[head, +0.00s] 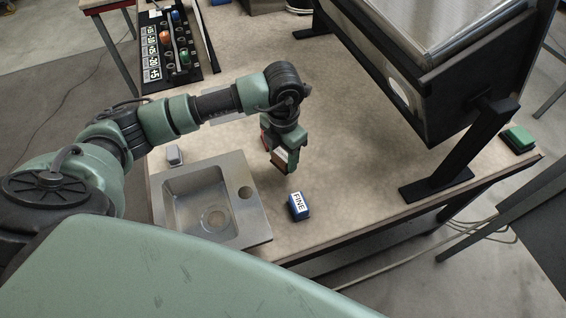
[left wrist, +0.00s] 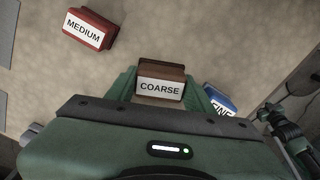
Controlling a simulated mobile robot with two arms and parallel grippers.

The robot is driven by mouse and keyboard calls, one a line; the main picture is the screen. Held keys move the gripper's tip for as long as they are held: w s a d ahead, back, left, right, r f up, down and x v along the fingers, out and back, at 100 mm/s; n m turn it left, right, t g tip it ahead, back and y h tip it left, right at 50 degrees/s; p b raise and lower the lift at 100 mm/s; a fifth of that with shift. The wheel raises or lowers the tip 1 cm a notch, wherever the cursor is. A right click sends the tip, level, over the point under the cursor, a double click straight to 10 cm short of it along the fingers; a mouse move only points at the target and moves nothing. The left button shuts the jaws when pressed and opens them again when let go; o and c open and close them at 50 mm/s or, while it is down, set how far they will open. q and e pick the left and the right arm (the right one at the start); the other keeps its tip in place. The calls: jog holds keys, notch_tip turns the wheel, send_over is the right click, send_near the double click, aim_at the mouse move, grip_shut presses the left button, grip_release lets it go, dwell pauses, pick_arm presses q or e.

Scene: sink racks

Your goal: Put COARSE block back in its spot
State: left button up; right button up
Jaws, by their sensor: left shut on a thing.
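The COARSE block (left wrist: 160,88), brown with a white label, sits between the fingers of my left gripper (head: 281,160) in the left wrist view. The gripper is shut on it, over the worktop to the right of the sink. In the head view the gripper hides much of the block. I cannot tell whether its underside touches the worktop. The blue FINE block (head: 299,206) stands on the worktop nearer the front edge; it also shows in the left wrist view (left wrist: 219,102), partly hidden by the gripper. The red MEDIUM block (left wrist: 89,29) lies apart, at upper left there.
A metal sink (head: 255,217) is left of the gripper, with a small grey block (head: 174,154) at its back corner. A large dark-framed box (head: 410,75) on feet stands to the right. A black tray (head: 151,45) holds coloured knobs. A green block (head: 518,138) is far right.

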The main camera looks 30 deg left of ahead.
aim_at(283, 165)
pick_arm(q)
notch_tip(283, 165, down, 4)
jog(key=shift+f, duration=0.1)
jog(key=shift+f, duration=0.2)
jog(key=o, duration=1.3)
jog(key=shift+r, duration=0.1)
jog(key=shift+r, duration=0.3)
notch_tip(283, 165, up, 12)
jog(key=shift+f+b, duration=0.15)
jog(key=shift+b, duration=0.65)
